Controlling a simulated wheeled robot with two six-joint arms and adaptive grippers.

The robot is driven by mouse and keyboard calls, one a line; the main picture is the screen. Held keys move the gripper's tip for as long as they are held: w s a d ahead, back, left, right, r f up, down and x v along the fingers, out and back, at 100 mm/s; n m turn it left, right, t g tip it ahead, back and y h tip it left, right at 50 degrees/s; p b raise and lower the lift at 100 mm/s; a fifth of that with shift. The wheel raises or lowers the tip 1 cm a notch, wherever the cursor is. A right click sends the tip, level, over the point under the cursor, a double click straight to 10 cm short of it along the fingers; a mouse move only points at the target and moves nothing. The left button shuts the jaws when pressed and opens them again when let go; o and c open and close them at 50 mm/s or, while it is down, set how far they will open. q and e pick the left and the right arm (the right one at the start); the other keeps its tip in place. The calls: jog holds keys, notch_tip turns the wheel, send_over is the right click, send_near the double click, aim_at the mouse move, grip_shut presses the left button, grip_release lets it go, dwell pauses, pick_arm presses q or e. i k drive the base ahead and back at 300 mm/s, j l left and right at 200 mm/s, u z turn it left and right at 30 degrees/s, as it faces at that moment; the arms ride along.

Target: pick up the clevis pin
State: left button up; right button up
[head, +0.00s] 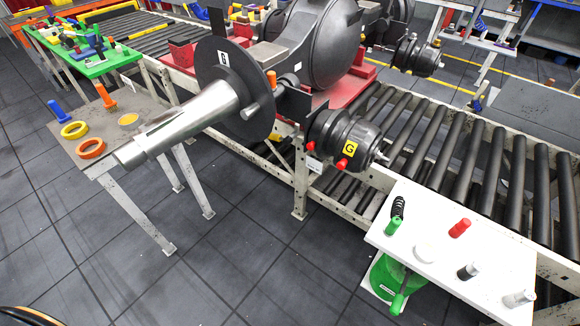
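A white bench top (450,262) at the lower right holds several small parts. A silver pin-like part (519,298) lies near its right end; it looks most like the clevis pin, but it is too small to be sure. A dark part with a silver end (468,271) lies to its left. A red cylinder (460,228), a green cylinder (393,227), a black spring (398,207) and a pale disc (425,252) are farther left. Neither of my grippers is in view.
The axle with a brake chamber (345,140) sits on the red carrier above the roller conveyor (450,140). A grey table (145,130) at left holds rings and pegs. A green object (397,290) is below the white top. The floor (240,255) between is clear.

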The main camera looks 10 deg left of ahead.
aim_at(476, 267)
jog(key=z, duration=1.9)
